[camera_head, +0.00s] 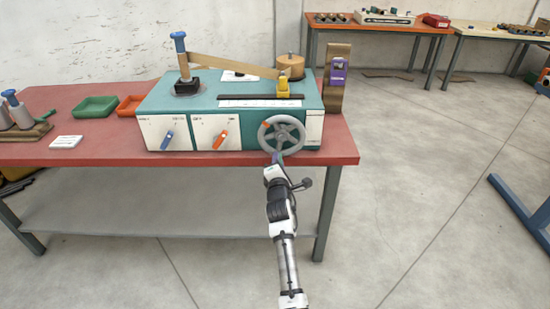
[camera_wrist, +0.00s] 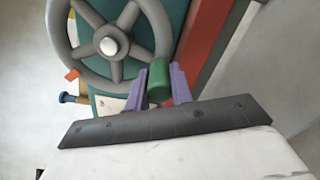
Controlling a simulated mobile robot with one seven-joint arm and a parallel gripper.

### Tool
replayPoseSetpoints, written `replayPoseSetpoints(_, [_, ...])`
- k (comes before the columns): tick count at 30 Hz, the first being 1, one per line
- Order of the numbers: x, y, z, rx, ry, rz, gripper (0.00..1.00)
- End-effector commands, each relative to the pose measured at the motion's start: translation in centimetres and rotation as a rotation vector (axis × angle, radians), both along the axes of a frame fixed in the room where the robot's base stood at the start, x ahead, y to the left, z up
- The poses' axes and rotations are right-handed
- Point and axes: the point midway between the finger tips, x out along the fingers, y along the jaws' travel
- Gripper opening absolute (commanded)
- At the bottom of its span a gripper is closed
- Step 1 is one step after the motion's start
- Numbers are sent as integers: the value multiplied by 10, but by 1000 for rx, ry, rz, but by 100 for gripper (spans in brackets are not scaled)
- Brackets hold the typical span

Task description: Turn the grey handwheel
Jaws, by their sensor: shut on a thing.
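The grey handwheel (camera_head: 282,135) is on the front right of the teal and white winder (camera_head: 225,112). It has several spokes and a pale hub, and an orange mark (camera_head: 266,124) at its upper left rim. In the wrist view the handwheel (camera_wrist: 110,46) fills the upper left. A green handle (camera_wrist: 159,76) stands at its rim. My gripper (camera_wrist: 161,83) is shut on the green handle, with one purple finger on each side. In the head view my gripper (camera_head: 277,158) is at the wheel's lower rim; its fingers are too small to make out.
The winder stands on a red-topped table (camera_head: 95,152). A blue lever knob (camera_head: 168,135) and an orange one (camera_head: 220,139) are left of the wheel. A purple device (camera_head: 337,77) stands at the right table end.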

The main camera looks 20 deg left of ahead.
Motion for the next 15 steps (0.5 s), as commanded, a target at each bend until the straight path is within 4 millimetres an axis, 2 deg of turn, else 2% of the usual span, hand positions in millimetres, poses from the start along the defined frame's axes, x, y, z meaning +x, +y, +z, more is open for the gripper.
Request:
replayPoseSetpoints(6, [2, -6, 0, -122, -32, -3, 0])
replayPoseSetpoints(15, [2, -7, -2, -201, -55, -1, 0])
